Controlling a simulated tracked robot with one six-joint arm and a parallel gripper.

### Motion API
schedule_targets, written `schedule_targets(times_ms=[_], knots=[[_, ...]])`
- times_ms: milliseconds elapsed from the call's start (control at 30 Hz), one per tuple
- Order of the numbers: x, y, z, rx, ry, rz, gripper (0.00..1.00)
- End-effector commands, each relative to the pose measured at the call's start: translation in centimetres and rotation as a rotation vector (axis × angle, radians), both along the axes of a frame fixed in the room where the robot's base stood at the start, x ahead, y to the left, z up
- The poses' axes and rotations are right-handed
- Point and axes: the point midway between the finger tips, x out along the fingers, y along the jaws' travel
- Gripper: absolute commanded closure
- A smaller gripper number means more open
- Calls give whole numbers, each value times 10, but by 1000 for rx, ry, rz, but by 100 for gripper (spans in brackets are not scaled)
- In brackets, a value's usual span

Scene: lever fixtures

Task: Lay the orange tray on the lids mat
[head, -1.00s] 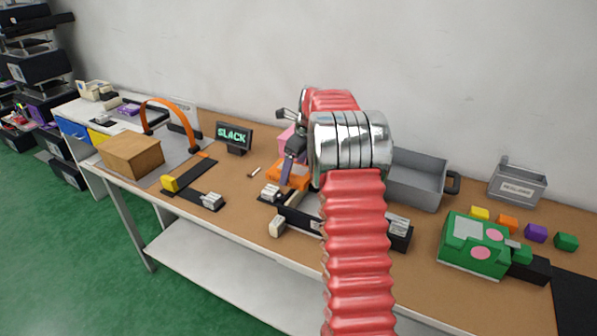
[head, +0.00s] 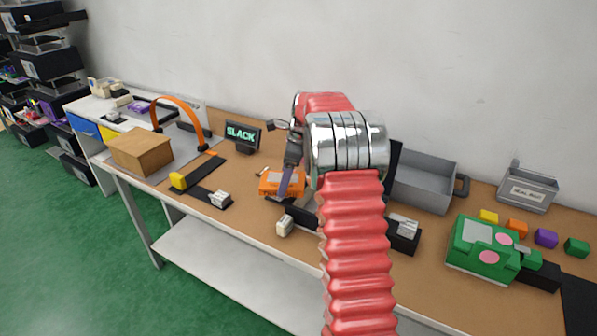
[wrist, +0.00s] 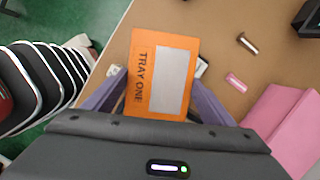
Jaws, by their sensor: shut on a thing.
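The orange tray (wrist: 143,75) is labelled "TRAY ONE" and has a pale grey panel on its face. In the wrist view it sits between the two purple fingers of my gripper (wrist: 160,98), which is shut on it. In the head view the orange tray (head: 270,184) shows beside my purple finger (head: 287,178), over the bench, partly hidden by my gripper. I cannot tell its height above the bench. I cannot make out a mat marked for lids in these views.
A pink block (wrist: 275,125) lies beside the gripper, near small metal and pink pins. A grey bin (head: 425,185) and green box (head: 485,248) stand right.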

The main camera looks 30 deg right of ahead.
Motion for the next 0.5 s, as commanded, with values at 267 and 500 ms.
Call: schedule_targets(times_ms=[267,500], knots=[[-7,63,-12,2,2,454,50],[-19,116,-20,2,2,873,50]])
